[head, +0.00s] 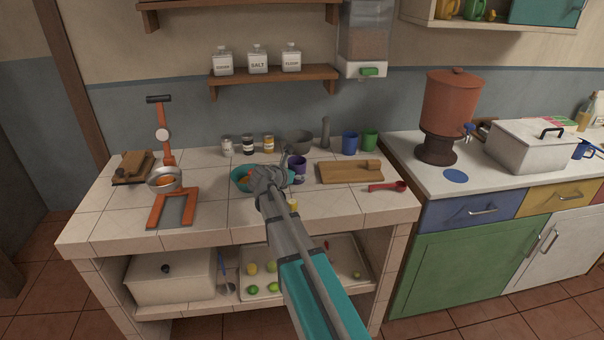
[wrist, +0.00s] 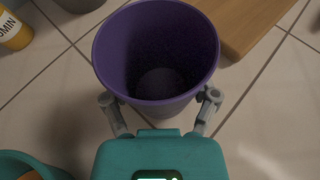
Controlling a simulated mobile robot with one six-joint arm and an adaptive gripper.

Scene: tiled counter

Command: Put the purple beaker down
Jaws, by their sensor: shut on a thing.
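The purple beaker (head: 299,172) is upright over the tiled counter (head: 230,210), between a teal bowl and a wooden board. In the wrist view the purple beaker (wrist: 155,60) shows its open top and looks empty inside. My gripper (wrist: 160,100) has one finger on each side of the beaker and is shut on it. In the head view my gripper (head: 284,170) and wrist hide part of the beaker and bowl. I cannot tell whether the beaker's base touches the tiles.
The teal bowl (head: 240,179) with orange contents is close on the left. The wooden board (head: 350,173) is close on the right. Spice jars (head: 248,146), a grey mortar (head: 300,143), and blue (head: 350,143) and green cups (head: 370,140) stand behind.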

